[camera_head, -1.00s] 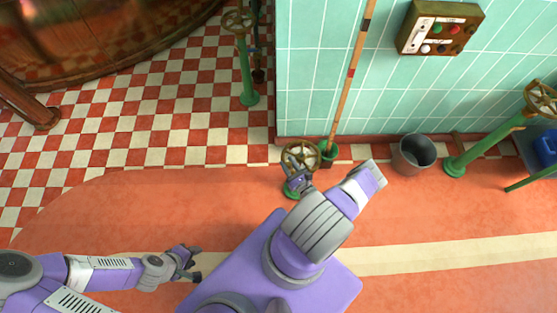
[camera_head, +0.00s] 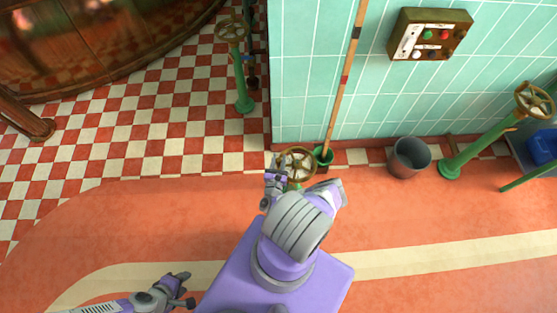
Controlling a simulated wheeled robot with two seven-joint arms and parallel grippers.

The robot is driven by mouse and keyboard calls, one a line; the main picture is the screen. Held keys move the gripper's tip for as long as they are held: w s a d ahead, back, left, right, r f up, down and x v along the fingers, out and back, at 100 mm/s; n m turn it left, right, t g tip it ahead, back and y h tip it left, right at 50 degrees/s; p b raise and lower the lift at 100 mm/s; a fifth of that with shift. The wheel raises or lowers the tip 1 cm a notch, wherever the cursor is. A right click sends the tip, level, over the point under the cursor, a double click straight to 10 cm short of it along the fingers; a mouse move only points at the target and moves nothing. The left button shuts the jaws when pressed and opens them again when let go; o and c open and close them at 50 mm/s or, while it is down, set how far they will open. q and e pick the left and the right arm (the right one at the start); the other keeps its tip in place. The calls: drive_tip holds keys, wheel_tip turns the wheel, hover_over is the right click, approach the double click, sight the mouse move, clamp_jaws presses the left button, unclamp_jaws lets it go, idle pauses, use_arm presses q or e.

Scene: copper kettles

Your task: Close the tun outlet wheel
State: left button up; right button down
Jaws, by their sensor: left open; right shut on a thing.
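A brass hand wheel (camera_head: 299,160) on a short green post stands in front of the teal wall's corner, just beyond my purple base. My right gripper (camera_head: 277,170) is shut on the left side of this wheel's rim; its fingertips are small and partly merge with the rim. My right arm covers the lower part of the post. My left gripper (camera_head: 187,288) is open and empty above the floor at the lower left, well away from the wheel. No label on the wheel can be read.
Similar wheels on green posts stand at the back left (camera_head: 231,31) and at the right (camera_head: 533,99). A grey bucket (camera_head: 409,158), a long wooden pole (camera_head: 345,80) and a control box (camera_head: 430,34) are by the wall. Open floor lies left.

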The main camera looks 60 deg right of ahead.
drive_tip(key=shift+w, duration=0.35)
drive_tip(key=c, duration=0.9)
unclamp_jaws()
drive_tip(key=shift+g, duration=0.3)
drive_tip(key=shift+s, duration=0.1)
drive_tip(key=v, duration=0.6)
drive_tip(key=shift+a, duration=0.3)
drive_tip(key=shift+s+a, duration=0.2)
drive_tip(key=shift+a, duration=0.2)
drive_tip(key=shift+c, duration=0.4)
